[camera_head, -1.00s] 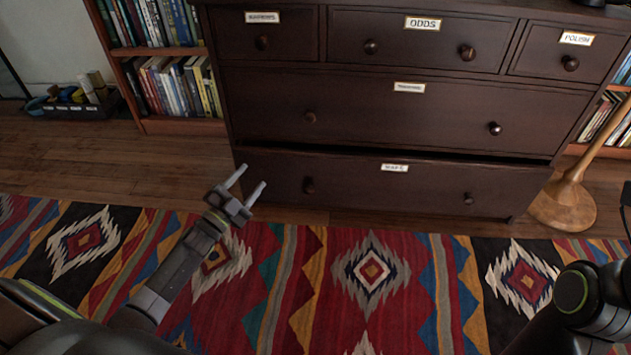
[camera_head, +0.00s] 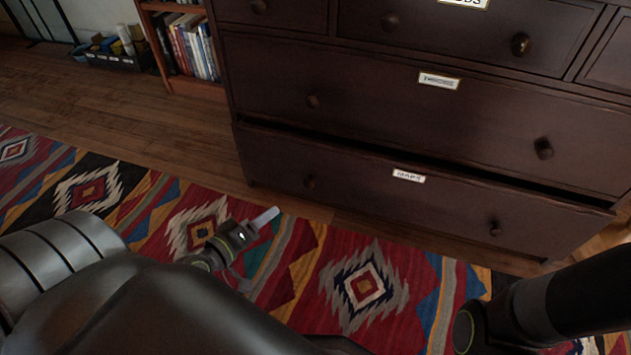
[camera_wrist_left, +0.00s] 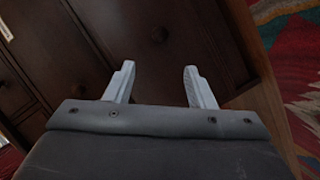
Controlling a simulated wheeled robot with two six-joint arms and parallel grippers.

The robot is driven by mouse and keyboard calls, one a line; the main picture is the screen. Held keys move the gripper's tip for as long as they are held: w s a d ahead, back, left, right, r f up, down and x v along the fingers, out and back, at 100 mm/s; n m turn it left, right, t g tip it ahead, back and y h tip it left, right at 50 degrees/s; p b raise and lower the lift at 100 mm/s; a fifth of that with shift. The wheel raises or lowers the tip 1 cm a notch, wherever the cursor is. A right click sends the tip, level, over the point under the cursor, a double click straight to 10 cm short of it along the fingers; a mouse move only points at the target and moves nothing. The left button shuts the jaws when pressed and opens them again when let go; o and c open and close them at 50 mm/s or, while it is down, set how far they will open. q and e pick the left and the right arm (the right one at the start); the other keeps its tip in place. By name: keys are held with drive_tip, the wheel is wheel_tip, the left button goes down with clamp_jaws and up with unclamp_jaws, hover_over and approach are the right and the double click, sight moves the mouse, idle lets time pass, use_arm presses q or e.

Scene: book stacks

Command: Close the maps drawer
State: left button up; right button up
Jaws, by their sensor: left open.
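The maps drawer (camera_head: 400,205) is the bottom drawer of the dark wooden dresser (camera_head: 300,62). It stands slightly open, with a dark gap along its top edge. It has a "MAPS" label (camera_head: 409,176), a left knob (camera_head: 309,182) and a right knob (camera_head: 495,228). My left gripper (camera_head: 262,222) is open and empty over the rug, in front of the drawer's left end and apart from it. In the left wrist view its two fingers (camera_wrist_left: 158,84) are spread, with dark wooden fronts beyond. My right gripper is not seen; only part of that arm shows at lower right.
A patterned rug (camera_head: 362,285) covers the floor before the dresser. Bare wooden floor (camera_head: 130,110) lies to the left. A bookshelf (camera_head: 190,45) and a dark bin of items (camera_head: 122,55) stand behind at left.

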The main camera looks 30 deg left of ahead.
sight(306, 185)
use_arm(q)
drive_tip(key=x, duration=1.7)
drive_tip(key=shift+w+f, duration=0.1)
clamp_jaws()
